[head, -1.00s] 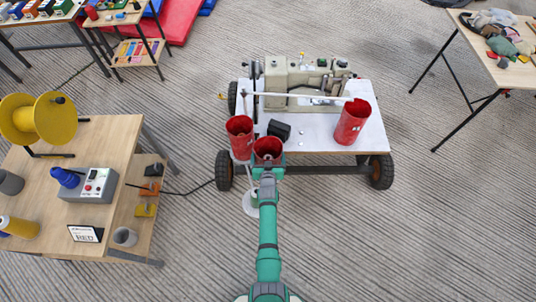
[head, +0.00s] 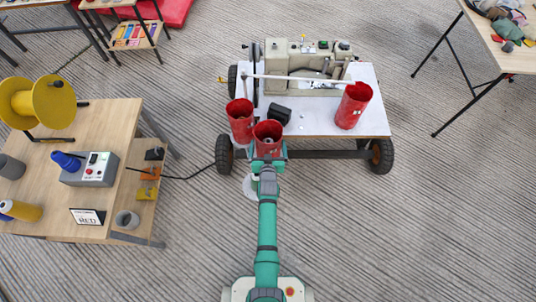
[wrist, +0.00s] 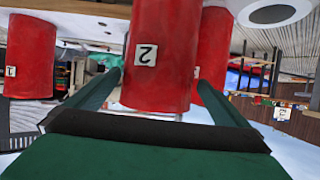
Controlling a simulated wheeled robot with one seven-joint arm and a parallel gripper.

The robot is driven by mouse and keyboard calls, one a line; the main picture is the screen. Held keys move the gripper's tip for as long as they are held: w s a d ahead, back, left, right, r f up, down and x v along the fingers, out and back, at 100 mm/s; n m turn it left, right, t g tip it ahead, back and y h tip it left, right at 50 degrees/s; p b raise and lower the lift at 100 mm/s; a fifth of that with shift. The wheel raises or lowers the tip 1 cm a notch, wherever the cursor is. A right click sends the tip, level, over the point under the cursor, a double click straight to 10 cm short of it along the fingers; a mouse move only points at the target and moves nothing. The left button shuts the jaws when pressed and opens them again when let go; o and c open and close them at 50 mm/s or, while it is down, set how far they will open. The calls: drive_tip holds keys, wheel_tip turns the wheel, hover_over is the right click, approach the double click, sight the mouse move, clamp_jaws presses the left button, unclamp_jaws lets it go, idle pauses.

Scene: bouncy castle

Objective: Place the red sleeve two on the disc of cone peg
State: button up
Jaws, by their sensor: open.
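The red sleeve two (wrist: 160,60), a red cylinder with a white "2" label, stands between the two fingers of my gripper (wrist: 165,95) in the wrist view, which is upside down. My gripper (head: 268,158) is open around it. In the head view the sleeve (head: 268,131) is at the cart's front edge, at the end of my arm. A pale round disc (head: 249,188) lies left of my arm, partly hidden by it. A white round part with a grey ring, apparently this disc (wrist: 283,14), shows top right in the wrist view. I cannot make out the cone peg.
On the white cart (head: 320,124), a red sleeve (head: 240,118) stands close left of sleeve two. Another (head: 353,107), apparently sleeve one (wrist: 31,60), stands right. A black block (head: 279,114) and a beige machine (head: 305,65) are behind. A wooden table (head: 125,125) is left.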

drive_tip(key=v, duration=0.6)
drive_tip(key=shift+w, duration=0.1)
drive_tip(key=f+v, duration=0.1)
drive_tip(key=v, duration=2.4)
drive_tip(key=s+r+t, duration=0.1)
drive_tip(key=s+r, duration=1.3)
drive_tip(key=r, duration=0.5)
drive_tip(key=shift+t, duration=0.4)
